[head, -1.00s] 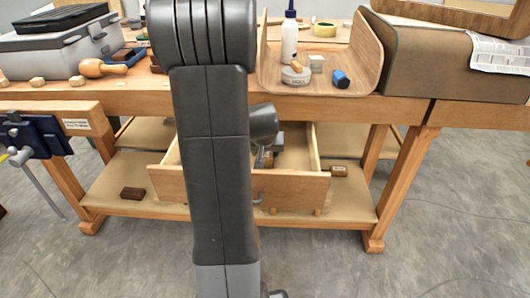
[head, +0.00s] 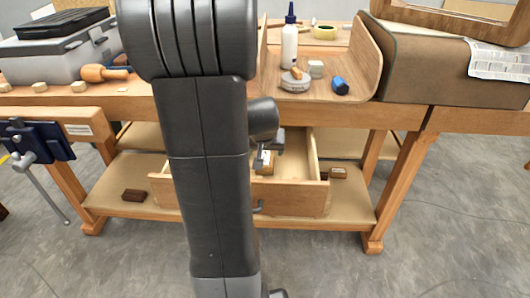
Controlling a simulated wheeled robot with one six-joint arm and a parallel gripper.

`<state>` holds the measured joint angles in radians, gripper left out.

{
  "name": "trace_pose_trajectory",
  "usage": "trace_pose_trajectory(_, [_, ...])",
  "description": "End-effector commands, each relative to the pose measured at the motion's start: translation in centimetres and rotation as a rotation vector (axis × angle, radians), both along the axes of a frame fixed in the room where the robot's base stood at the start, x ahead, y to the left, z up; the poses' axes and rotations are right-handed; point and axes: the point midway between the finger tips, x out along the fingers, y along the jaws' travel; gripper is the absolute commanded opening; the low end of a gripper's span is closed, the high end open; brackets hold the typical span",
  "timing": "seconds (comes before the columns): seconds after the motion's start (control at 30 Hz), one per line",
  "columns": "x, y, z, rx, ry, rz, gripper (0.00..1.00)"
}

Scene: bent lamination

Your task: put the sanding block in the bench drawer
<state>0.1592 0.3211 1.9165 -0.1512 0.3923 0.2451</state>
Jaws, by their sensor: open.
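The bench drawer (head: 290,197) is pulled out below the bench top, with its inside partly hidden by my arm. My gripper (head: 263,160) is open over the drawer's inside. A small tan-and-brown block (head: 267,169), possibly the sanding block, shows right at the fingertips, inside the drawer's outline. I cannot tell whether the fingers touch it or whether it rests on the drawer floor.
On the bench top, a curved wooden piece (head: 366,60) holds a glue bottle (head: 289,45), a round tin (head: 295,84), a small grey block (head: 315,69) and a blue cylinder (head: 340,86).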

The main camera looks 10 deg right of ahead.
Motion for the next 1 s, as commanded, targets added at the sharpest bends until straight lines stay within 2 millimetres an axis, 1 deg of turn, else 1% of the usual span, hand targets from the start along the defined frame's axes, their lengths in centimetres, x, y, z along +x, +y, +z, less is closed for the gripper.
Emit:
trace_pose_trajectory(0.03, [-0.4, 0.2, 1.4, -0.001, -0.005, 0.0, 0.72])
trace_pose_trajectory(0.1, [-1.0, 0.3, 2.5, -0.001, -0.005, 0.0, 0.72])
trace_pose_trajectory(0.2, [-1.7, 0.5, 3.8, -0.001, -0.004, 0.001, 0.72])
trace_pose_trajectory(0.33, [-2.4, 0.7, 4.8, -0.001, -0.003, 0.001, 0.72])
trace_pose_trajectory(0.5, [-2.7, 0.8, 5.4, -0.002, -0.002, 0.002, 0.72])
trace_pose_trajectory(1.0, [-2.7, 0.8, 5.4, -0.002, -0.001, 0.001, 0.72])
